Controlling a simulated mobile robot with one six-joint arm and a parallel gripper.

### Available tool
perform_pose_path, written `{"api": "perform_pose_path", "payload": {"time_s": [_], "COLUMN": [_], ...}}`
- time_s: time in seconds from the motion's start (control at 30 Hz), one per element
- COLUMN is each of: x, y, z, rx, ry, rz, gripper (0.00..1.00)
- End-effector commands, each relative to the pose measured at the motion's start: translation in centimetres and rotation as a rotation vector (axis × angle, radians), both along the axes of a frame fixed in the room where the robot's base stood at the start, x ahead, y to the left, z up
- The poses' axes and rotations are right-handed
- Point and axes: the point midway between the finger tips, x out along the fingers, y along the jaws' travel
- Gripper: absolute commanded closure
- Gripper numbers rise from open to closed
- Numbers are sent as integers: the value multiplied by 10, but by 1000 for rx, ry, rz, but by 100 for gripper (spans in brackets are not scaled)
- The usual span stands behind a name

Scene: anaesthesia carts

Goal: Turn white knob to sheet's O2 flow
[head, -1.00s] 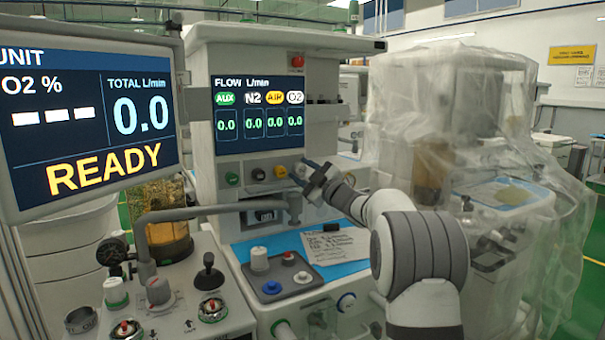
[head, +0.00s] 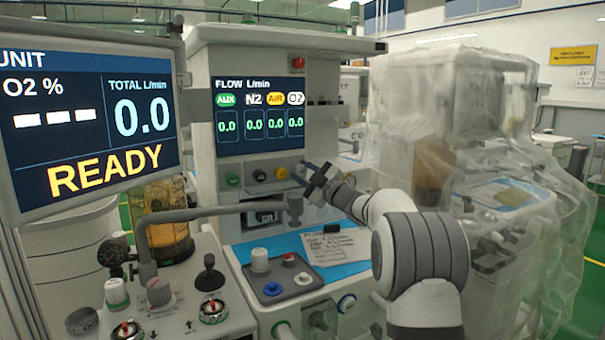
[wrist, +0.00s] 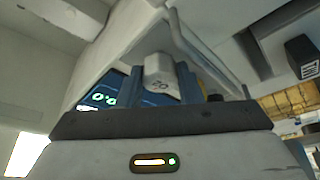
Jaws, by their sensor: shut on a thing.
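The white O2 knob (wrist: 160,75) sits between the two blue fingers of my gripper (wrist: 158,90) in the wrist view, and the gripper is shut on it. In the head view my gripper (head: 303,171) reaches the right end of the knob row below the flow screen and mostly hides the white knob. The flow screen (head: 259,115) reads 0.0 under AUX, N2, AIR and O2. The paper sheet (head: 342,246) lies on the blue mat below. Its handwritten lines are too small to read surely.
Green (head: 233,180), black (head: 259,175) and yellow (head: 281,173) knobs stand left of my gripper. A grey bent pipe (head: 215,211) runs below them. The large monitor (head: 88,115) at left shows READY and total 0.0. A plastic-draped machine (head: 470,130) stands at right.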

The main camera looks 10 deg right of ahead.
Motion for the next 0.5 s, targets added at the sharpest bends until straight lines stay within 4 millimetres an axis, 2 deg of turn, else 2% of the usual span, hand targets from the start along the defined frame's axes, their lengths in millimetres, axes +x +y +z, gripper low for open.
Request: {"api": "perform_pose_path", "payload": {"time_s": [0.5], "x": [1], "y": [-2], "z": [1], "rx": [-384], "ry": [-120], "rz": [1], "gripper": [90]}}
